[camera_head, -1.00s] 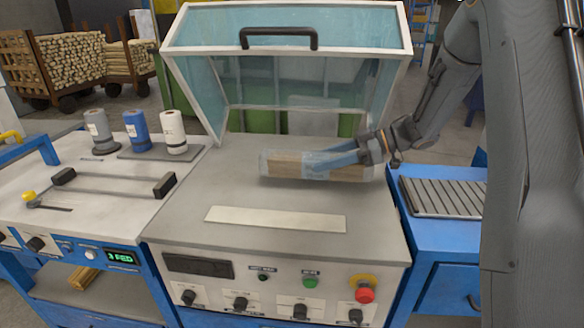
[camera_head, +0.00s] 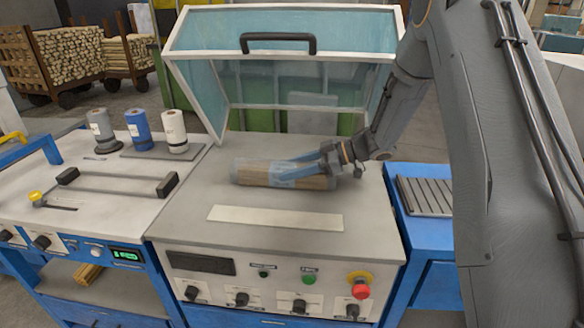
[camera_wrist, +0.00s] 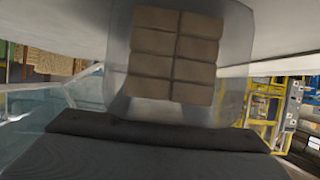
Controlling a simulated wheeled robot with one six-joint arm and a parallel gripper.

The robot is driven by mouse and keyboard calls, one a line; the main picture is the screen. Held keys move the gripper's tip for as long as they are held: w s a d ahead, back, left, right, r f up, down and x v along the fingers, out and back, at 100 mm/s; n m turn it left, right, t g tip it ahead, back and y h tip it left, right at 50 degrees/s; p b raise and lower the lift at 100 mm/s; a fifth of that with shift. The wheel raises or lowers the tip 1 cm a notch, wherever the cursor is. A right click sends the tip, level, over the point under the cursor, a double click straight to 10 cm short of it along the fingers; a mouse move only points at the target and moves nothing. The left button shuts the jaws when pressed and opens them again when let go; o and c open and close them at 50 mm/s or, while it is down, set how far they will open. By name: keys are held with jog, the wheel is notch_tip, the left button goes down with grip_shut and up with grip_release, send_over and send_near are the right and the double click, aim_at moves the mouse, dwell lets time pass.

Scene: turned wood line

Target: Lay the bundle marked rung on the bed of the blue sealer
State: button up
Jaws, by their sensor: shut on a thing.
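The bundle (camera_head: 258,173) is a stack of wooden pieces in clear film, lying lengthwise over the grey bed (camera_head: 190,215) of the blue sealer. My gripper (camera_head: 290,172) has its blue fingers shut on the bundle's middle. The bundle is at or just above the bed surface; I cannot tell if it touches. No rung mark is readable. The sealer's clear hood (camera_head: 200,95) stands open behind it. In the wrist view the bundle (camera_wrist: 175,55) shows its block ends stacked in two columns inside the film.
A pale strip (camera_head: 275,217) lies across the bed in front of the bundle. The control panel with a red stop button (camera_head: 360,291) is on the front. Film rolls (camera_head: 138,130) and a bar (camera_head: 118,183) are on the left bench. A ribbed roller surface (camera_head: 425,196) is at right.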

jog(key=o, duration=1.4)
jog(key=shift+f, duration=0.1)
jog(key=shift+r, duration=0.2)
jog(key=b+v, duration=0.2)
jog(key=v, duration=1)
